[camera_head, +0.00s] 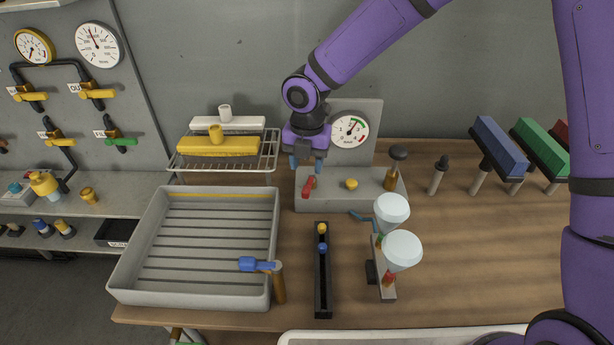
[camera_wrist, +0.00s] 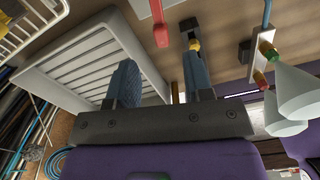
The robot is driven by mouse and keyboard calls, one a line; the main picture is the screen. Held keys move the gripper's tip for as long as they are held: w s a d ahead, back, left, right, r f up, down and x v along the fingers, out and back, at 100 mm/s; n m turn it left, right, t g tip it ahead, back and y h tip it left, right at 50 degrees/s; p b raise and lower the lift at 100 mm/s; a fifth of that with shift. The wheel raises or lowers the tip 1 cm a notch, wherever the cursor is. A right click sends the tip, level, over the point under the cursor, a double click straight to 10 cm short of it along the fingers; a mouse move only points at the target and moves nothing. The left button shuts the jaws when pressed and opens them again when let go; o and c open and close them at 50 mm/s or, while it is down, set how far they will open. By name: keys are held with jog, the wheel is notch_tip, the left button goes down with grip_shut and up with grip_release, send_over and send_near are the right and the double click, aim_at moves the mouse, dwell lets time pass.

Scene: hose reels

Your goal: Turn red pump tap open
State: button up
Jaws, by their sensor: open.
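The red tap (camera_head: 308,187) is a short red lever on the left of the front of a grey pump box (camera_head: 340,201). My gripper (camera_head: 305,167) is open and points down just above the red tap. Its two blue-grey fingers are apart with nothing held between them. In the wrist view the red lever (camera_wrist: 158,22) shows beyond the fingertips, in line with the gap of my gripper (camera_wrist: 158,48). I cannot tell whether a finger touches the lever.
A gauge (camera_head: 349,131) stands behind the box, with a yellow knob (camera_head: 351,184) and a black-topped handle (camera_head: 397,155) to the right. A wire rack (camera_head: 182,165) and a grey slatted tray (camera_head: 274,215) are at left. Two pale cones (camera_head: 392,209) stand in front.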

aim_at(308, 186)
jog(key=shift+r, duration=1.75)
jog(key=shift+d, duration=0.1)
jog(key=s+d+r+m+t+h, duration=0.1)
jog(key=s+d+r+m, duration=0.2)
jog(key=d+r+m, duration=0.55)
jog(key=s+d+r+m+t+h, duration=0.1)
jog(key=s+d+r+m+t, duration=0.15)
jog(key=d+r+m, duration=0.65)
jog(key=s+d+r+m+t+y, duration=0.1)
jog(key=s+d+r+m, duration=0.1)
jog(key=s+d+m, duration=0.4)
jog(key=s+d+r+m+y, duration=0.1)
jog(key=s+d+r+m, duration=0.2)
jog(key=s+d+m, duration=0.4)
jog(key=s+m, duration=0.3)
jog(key=s, duration=0.2)
jog(key=shift+s+d+r+t, duration=0.25)
jog(key=shift+d+r+t, duration=0.05)
jog(key=shift+r+t, duration=0.05)
